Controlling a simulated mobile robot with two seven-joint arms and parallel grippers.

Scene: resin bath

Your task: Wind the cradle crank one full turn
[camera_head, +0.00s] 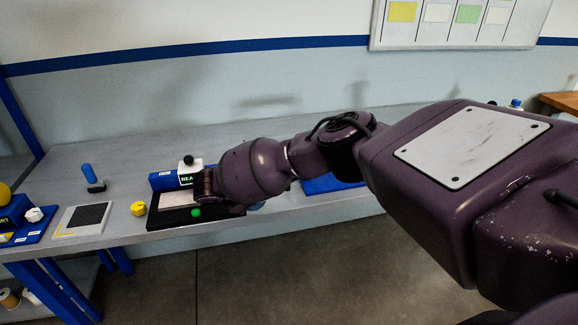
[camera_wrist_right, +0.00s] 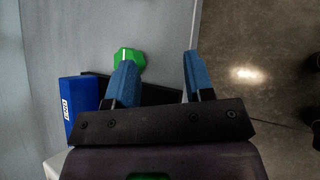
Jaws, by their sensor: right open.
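My right arm reaches across the head view to a black-based fixture (camera_head: 170,219) on the bench, and my wrist covers much of it. In the right wrist view, my right gripper (camera_wrist_right: 158,65) is open, with its two blue fingers apart and nothing held between them. A green faceted knob (camera_wrist_right: 130,58) shows beside the left finger, partly hidden by it. A dark flat part (camera_wrist_right: 158,95) lies behind the fingers. I cannot make out a crank for certain. My left gripper is out of view.
A yellow knob (camera_head: 138,208), a blue-handled tool (camera_head: 90,176) and a black-topped tile (camera_head: 84,217) lie to the left. The bench's back is clear.

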